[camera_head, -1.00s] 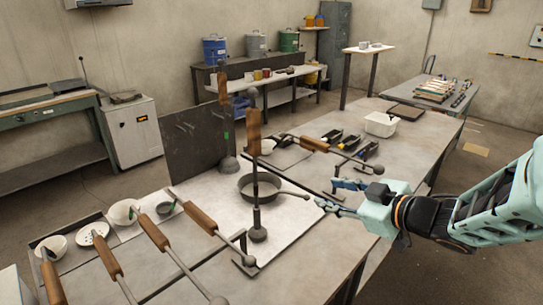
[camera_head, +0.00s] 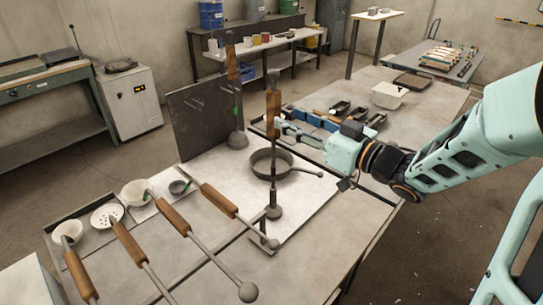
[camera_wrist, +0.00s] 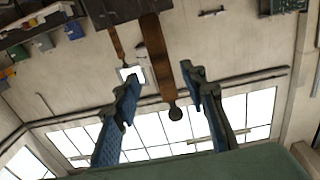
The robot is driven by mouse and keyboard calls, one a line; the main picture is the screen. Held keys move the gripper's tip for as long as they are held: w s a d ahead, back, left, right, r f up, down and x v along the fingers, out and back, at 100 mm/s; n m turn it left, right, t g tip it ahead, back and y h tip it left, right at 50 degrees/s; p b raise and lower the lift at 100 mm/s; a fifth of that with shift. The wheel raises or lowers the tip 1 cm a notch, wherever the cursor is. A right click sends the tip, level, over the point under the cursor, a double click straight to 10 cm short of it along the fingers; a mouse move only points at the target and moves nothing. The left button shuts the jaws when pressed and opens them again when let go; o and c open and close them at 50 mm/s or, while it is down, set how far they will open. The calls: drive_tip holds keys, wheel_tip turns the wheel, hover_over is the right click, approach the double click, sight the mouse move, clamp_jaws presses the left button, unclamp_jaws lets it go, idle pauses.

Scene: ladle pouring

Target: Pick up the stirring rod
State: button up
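An upright stirring rod with a brown wooden handle (camera_head: 273,108) and a dark rounded lower end (camera_head: 273,212) stands over the front part of the worktable. My gripper (camera_head: 281,124) is at the handle from the right, about level with its lower half. In the wrist view, my two blue fingers (camera_wrist: 160,76) are apart, with the wooden handle (camera_wrist: 155,55) and its dark end knob (camera_wrist: 175,113) showing between them. A gap shows on each side, so the fingers are not closed on it. Contact cannot be told.
A second upright tool (camera_head: 233,66) stands behind, near a dark panel (camera_head: 203,112). A pan (camera_head: 270,164) sits on the light sheet beside the rod. Several wooden-handled tools (camera_head: 172,216) and bowls (camera_head: 136,191) lie at the front left. Small black trays (camera_head: 341,108) lie behind my gripper.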

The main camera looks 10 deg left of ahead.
sight(279, 111)
drive_tip(key=x, duration=0.4)
drive_tip(key=p+x, duration=0.1)
drive_tip(key=x, duration=0.1)
drive_tip(key=shift+a+r, duration=0.25)
drive_tip(key=shift+a, duration=0.05)
clamp_jaws()
drive_tip(key=shift+r, duration=0.15)
